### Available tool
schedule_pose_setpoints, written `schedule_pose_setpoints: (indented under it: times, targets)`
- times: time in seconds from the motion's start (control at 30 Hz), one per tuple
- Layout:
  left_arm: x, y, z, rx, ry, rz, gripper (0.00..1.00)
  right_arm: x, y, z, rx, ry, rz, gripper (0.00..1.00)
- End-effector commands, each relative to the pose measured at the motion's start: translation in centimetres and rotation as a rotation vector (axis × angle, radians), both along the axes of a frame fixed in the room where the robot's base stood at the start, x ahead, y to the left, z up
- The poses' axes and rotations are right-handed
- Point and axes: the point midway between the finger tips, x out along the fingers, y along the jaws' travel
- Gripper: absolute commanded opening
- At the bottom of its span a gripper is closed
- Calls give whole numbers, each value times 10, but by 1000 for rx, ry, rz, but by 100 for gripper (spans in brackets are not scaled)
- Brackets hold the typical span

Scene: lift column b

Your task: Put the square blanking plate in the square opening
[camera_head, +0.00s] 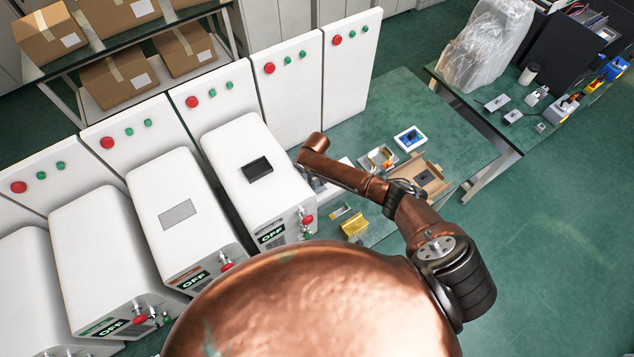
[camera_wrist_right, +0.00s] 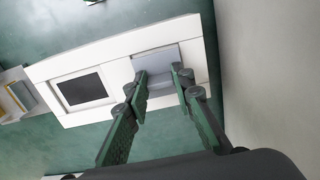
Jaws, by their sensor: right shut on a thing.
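The grey square blanking plate (camera_wrist_right: 158,62) is between the fingertips of my right gripper (camera_wrist_right: 161,76), which is shut on it, in the right wrist view. It is over the right-hand bay of a white panel (camera_wrist_right: 118,58). Whether it sits in the opening or just above it, I cannot tell. The panel's left-hand bay holds a dark square (camera_wrist_right: 82,89), apart from the gripper. In the head view my right arm reaches to the table beside a white machine; its forearm and the machine hide most of the gripper and panel. My left gripper is in neither view.
White machines (camera_head: 247,140) stand in a row at the left, one close to my right gripper. The green table (camera_head: 440,125) holds a metal tray (camera_head: 378,158), a cardboard box (camera_head: 437,186) and a yellow block (camera_head: 354,224). A grey wall-like surface (camera_wrist_right: 265,60) borders the wrist view's right.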

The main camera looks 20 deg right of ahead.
Motion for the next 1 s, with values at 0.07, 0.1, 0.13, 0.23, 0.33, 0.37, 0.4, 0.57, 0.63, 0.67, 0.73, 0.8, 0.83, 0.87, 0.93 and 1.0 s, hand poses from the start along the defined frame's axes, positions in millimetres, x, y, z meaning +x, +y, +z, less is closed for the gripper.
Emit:
schedule_pose_setpoints:
  times: [0.07,0.1,0.13,0.23,0.33,0.37,0.4,0.57,0.63,0.67,0.73,0.8,0.83,0.87,0.93,1.0]
  targets:
    - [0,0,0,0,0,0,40,0,0,0,0,0,0,6]
    - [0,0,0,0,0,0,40,0,0,0,0,0,0,6]
    - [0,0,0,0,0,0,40,0,0,0,0,0,0,6]
    - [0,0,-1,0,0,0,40,0,0,-1,-1,0,-1,6]
    - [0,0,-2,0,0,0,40,0,0,-2,-1,0,-1,6]
    - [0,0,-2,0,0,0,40,0,0,-3,-1,0,-1,6]
    - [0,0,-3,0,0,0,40,0,0,-4,0,0,-1,6]
    - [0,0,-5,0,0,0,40,0,0,-8,-1,1,-1,6]
    - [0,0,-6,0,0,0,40,0,-1,-10,-1,1,-1,6]
    - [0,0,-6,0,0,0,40,0,-1,-10,-1,1,-1,6]
    - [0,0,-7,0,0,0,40,0,-1,-12,-1,1,-1,6]
    - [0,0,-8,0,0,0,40,0,-1,-14,-1,1,-1,6]
    - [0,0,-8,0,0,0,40,0,-1,-14,-1,1,-1,6]
    - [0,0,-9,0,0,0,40,0,-1,-15,-1,1,-1,6]
    - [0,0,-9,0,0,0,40,0,-1,-17,-1,1,-1,6]
    - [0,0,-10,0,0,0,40,0,-1,-18,-1,1,-1,6]
